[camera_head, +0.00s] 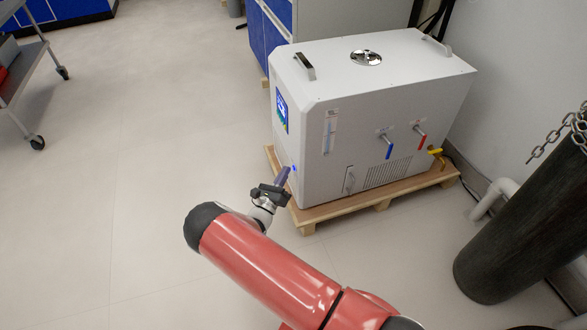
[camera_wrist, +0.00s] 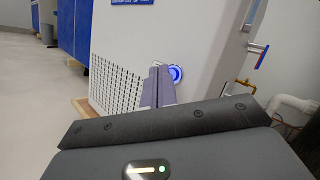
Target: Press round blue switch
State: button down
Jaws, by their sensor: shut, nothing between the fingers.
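The round blue switch (camera_wrist: 176,74) is a glowing blue ring on the side face of the white distiller, low down. In the head view the switch (camera_head: 293,168) shows as a small blue glow near the distiller's front corner. My gripper (camera_head: 285,172) is shut and empty, its fingers pointing at this face beside the switch. In the wrist view the fingertips (camera_wrist: 158,68) are together, just left of the ring and partly overlapping its edge. I cannot tell whether they touch the switch. The distiller (camera_head: 390,110) stands upright on a wooden pallet.
The wooden pallet (camera_head: 310,215) sticks out below the distiller. Blue (camera_head: 389,147) and red (camera_head: 420,131) valve handles and a yellow tap (camera_head: 435,152) project from its front. A dark cylinder (camera_head: 520,230) with a chain stands at right. The floor at left is clear up to a cart (camera_head: 20,75).

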jog(key=shift+s+a, duration=0.1)
jog(key=shift+a, duration=0.1)
jog(key=s+a+b, duration=0.1)
jog(key=a+b, duration=0.1)
jog(key=a, duration=0.3)
jog(key=shift+s+a, duration=0.3)
jog(key=shift+a, duration=0.1)
dwell(0.5)
